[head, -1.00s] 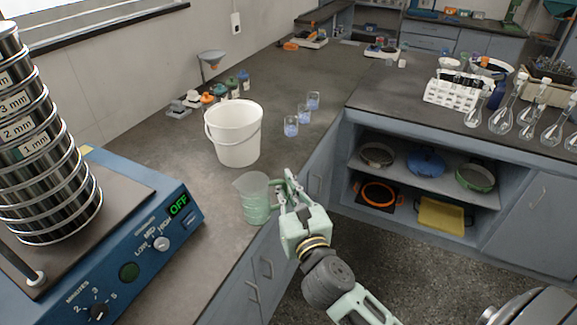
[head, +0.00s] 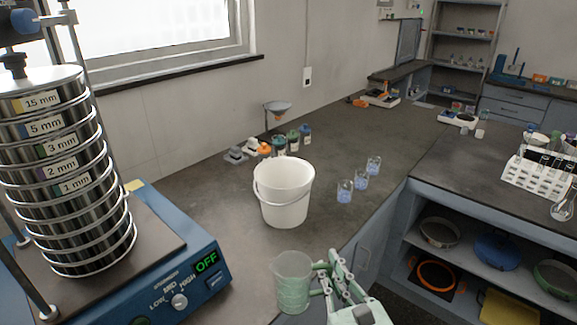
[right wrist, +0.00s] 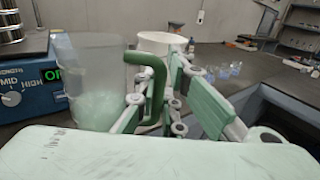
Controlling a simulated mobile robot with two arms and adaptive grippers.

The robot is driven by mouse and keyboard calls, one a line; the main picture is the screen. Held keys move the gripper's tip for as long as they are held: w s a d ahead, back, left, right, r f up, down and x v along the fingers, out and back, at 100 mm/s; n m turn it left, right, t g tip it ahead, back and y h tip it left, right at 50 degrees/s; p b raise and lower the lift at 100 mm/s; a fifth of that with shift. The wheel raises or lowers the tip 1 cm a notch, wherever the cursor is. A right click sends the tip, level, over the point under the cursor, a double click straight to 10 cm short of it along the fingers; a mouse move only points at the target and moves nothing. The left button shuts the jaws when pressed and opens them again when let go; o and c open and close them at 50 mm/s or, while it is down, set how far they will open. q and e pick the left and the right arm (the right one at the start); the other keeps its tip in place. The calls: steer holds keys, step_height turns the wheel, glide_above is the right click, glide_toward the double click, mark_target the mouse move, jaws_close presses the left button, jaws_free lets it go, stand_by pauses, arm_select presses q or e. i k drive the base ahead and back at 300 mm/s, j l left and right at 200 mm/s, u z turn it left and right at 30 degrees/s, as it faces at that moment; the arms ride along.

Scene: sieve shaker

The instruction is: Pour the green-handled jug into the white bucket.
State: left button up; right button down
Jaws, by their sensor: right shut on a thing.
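The jug (head: 292,284) is clear with pale green contents and stands upright near the counter's front edge in the head view. I cannot tell whether its base touches the counter. My right gripper (head: 328,276) is at its right side. In the right wrist view the jug (right wrist: 92,85) is at the left, and its green handle (right wrist: 152,75) sits between the fingers of my right gripper (right wrist: 150,95), which is shut on it. The white bucket (head: 284,196) stands upright on the counter behind the jug, its inside bottom hidden. My left gripper is not in view.
The blue sieve shaker (head: 130,285) with its sieve stack (head: 62,170) stands left of the jug. Several small beakers (head: 360,180) stand right of the bucket. Coloured-lid bottles (head: 280,143) and a funnel on a stand (head: 277,108) are behind it.

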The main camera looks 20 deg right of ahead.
mark_target(284, 183)
steer(key=i+l+u, duration=0.1)
steer(key=l, duration=0.25)
steer(key=i+l, duration=0.1)
steer(key=l, duration=0.3)
steer(key=i+l+u, duration=0.15)
steer(key=l, duration=0.2)
steer(key=l+u, duration=0.1)
steer(key=l, duration=0.3)
steer(key=i, duration=0.05)
